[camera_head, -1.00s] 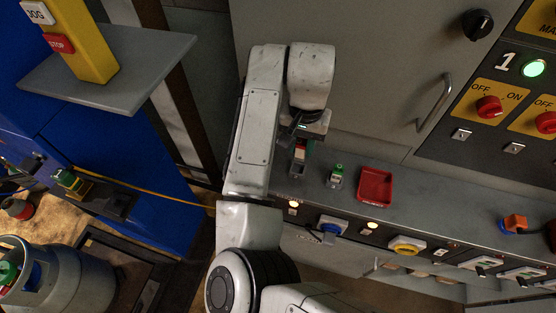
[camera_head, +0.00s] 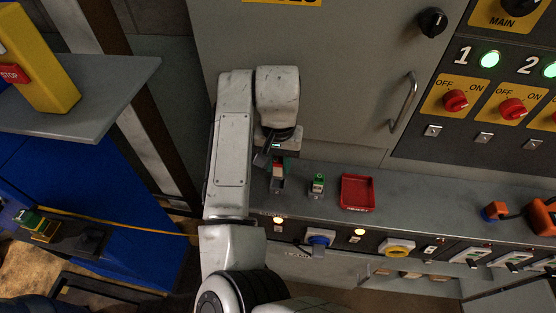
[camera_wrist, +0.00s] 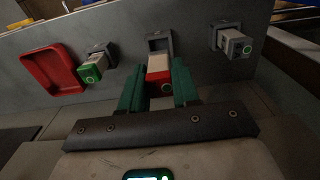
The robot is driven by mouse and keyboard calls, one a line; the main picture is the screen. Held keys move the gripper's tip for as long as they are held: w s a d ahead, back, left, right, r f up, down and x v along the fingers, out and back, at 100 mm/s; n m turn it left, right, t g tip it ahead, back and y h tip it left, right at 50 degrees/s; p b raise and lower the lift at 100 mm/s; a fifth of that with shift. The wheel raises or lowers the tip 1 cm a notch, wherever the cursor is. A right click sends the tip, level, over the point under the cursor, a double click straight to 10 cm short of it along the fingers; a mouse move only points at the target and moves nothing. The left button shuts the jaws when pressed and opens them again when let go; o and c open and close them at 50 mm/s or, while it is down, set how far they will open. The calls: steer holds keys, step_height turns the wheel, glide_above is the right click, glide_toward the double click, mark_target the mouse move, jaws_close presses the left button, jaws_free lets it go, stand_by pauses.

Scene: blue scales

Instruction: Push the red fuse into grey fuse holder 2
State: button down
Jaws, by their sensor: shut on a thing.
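The red fuse (camera_wrist: 158,77), red with a pale top, is between the green fingers of my gripper (camera_wrist: 160,92) in the wrist view. My gripper is shut on it. Just beyond it is the middle grey fuse holder (camera_wrist: 158,42), with its upper part and dark opening showing. The fuse lines up with this holder, but I cannot tell how deep it sits. In the head view, the red fuse (camera_head: 278,170) shows under my gripper (camera_head: 277,160) at the grey panel. The fingers are partly hidden there by my wrist.
A holder with a green fuse (camera_wrist: 92,69) is left of mine in the wrist view, and a grey one with a green dot (camera_wrist: 236,43) is to the right. A red tray (camera_wrist: 52,70) lies at the far left. A cabinet handle (camera_head: 403,102) sticks out in the head view.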

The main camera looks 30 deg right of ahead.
mark_target(278, 174)
steer(key=shift+f+b, duration=1.55)
steer(key=shift+f, duration=0.4)
steer(key=shift+r+p, duration=0.1)
steer(key=shift+p, duration=1.05)
stand_by(0.5)
steer(key=shift+f, duration=0.65)
stand_by(0.4)
steer(key=c, duration=0.8)
jaws_free()
steer(key=shift+o, duration=0.2)
step_height(278, 174, up, 11)
steer(key=shift+f+p, duration=0.1)
steer(key=shift+p, duration=0.3)
